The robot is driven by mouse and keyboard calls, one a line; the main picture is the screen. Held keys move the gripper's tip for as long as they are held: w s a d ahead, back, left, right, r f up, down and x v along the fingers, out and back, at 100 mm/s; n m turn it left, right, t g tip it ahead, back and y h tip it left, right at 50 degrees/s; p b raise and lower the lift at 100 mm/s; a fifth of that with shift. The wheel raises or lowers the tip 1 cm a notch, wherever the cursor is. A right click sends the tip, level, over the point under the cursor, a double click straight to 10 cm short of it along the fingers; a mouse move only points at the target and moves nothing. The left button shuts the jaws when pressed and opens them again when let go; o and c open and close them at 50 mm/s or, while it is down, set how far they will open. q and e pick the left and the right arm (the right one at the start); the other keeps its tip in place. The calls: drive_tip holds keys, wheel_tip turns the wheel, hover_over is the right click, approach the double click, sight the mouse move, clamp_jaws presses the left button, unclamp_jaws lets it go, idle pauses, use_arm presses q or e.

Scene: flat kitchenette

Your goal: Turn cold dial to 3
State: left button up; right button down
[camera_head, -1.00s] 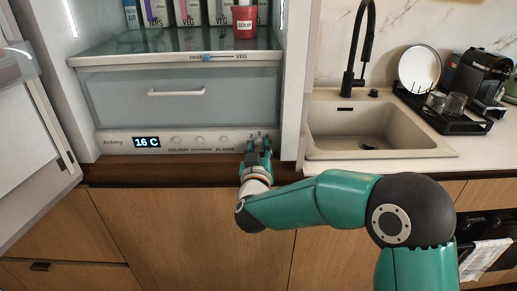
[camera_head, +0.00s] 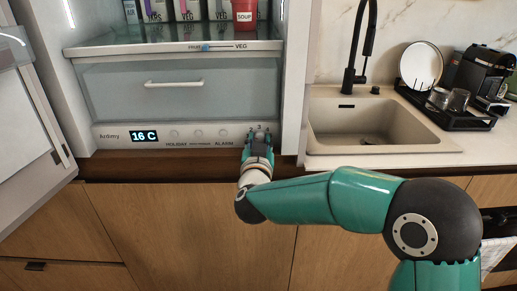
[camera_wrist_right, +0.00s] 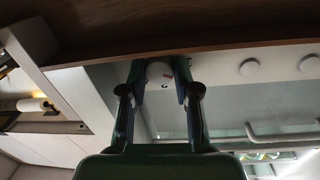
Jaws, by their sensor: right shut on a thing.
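The fridge control panel (camera_head: 188,135) runs below the drawer, with a lit display (camera_head: 144,136) reading 16 C. The cold dial sits at the panel's right end, with small numbers above it, of which 2 and 3 can be made out. In the head view my right gripper (camera_head: 258,143) covers most of the dial. In the right wrist view the white round dial (camera_wrist_right: 159,72) sits between the two fingers of my right gripper (camera_wrist_right: 160,80), which is shut on it. A small red mark shows near the dial. Its exact setting cannot be told. My left gripper is out of view.
Small round buttons (camera_head: 199,133) lie left of the dial. A clear drawer (camera_head: 180,95) and a shelf with cartons and a red soup tub (camera_head: 244,15) are above. The open fridge door (camera_head: 25,110) stands left. A sink (camera_head: 375,125) is to the right.

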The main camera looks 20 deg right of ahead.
drive_tip(key=m+b, duration=0.2)
drive_tip(key=m, duration=0.1)
drive_tip(key=shift+f+m, duration=0.1)
drive_tip(key=shift+m, duration=0.2)
drive_tip(key=m+b, duration=0.2)
drive_tip(key=m, duration=0.1)
drive_tip(key=shift+y+b, duration=0.3)
drive_tip(key=shift+b, duration=0.1)
drive_tip(key=m+b, duration=0.3)
drive_tip(key=m, duration=0.3)
drive_tip(key=shift+d+y+b, duration=0.15)
drive_tip(key=shift+y+b, duration=0.15)
drive_tip(key=shift+b, duration=0.05)
drive_tip(key=c, duration=0.8)
unclamp_jaws()
drive_tip(key=shift+s, duration=0.1)
drive_tip(key=shift+c, duration=0.2)
drive_tip(key=shift+f, duration=0.1)
